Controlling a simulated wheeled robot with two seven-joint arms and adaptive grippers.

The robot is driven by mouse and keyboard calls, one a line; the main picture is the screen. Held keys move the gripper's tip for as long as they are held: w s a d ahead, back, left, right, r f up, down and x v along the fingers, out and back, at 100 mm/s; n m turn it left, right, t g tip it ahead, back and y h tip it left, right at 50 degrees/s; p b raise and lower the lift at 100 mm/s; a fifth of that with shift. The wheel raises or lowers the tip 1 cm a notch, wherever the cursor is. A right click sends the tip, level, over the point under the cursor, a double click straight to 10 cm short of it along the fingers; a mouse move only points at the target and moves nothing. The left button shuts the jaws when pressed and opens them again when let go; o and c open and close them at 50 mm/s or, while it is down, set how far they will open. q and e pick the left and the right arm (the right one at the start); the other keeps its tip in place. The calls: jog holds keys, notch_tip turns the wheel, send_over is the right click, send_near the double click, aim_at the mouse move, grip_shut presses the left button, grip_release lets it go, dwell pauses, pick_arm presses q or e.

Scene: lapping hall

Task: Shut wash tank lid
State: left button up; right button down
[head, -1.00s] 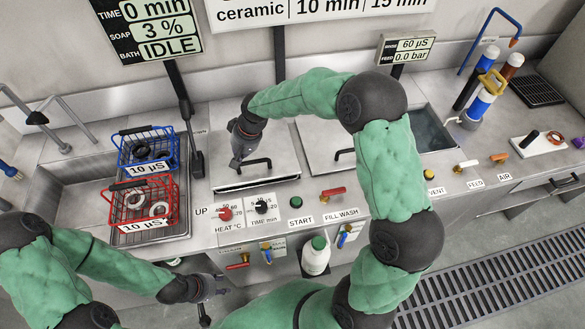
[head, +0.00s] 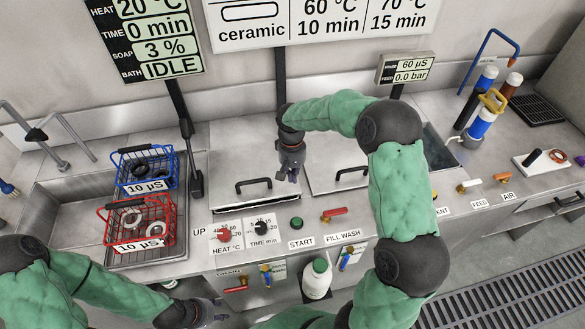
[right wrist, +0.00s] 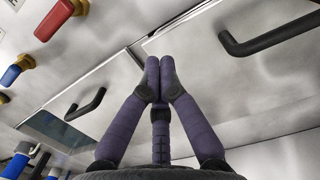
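The wash tank lid (head: 238,160) is a grey metal plate lying nearly flat in the middle of the counter in the head view. A narrow dark line shows along its front edge, so I cannot tell whether it is fully seated. Its black handle (head: 253,183) is near the front; the large handle (right wrist: 270,35) in the right wrist view appears to be the same one. My right gripper (head: 290,175) is just right of this handle, apart from it. In the right wrist view its fingers (right wrist: 160,68) are together and empty. My left gripper (head: 221,312) is low in front of the counter, its fingers unclear.
A second lid (head: 325,150) with a black handle lies to the right, beside an open basin (head: 436,145). Blue (head: 146,170) and red (head: 138,222) baskets with rings stand at the left. Knobs and a red lever (head: 334,213) line the counter's front. A white bottle (head: 317,278) stands below.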

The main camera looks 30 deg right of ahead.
aim_at(293, 193)
jog(key=shift+s+a+f+b, duration=0.1)
jog(key=shift+f+b, duration=0.1)
jog(key=shift+f, duration=0.8)
jog(key=shift+s+d+f+b, duration=0.1)
jog(key=shift+f+b, duration=0.15)
jog(key=shift+f, duration=0.8)
jog(key=shift+s+a+f+b, duration=0.1)
jog(key=shift+f+b, duration=0.1)
jog(key=shift+f, duration=0.8)
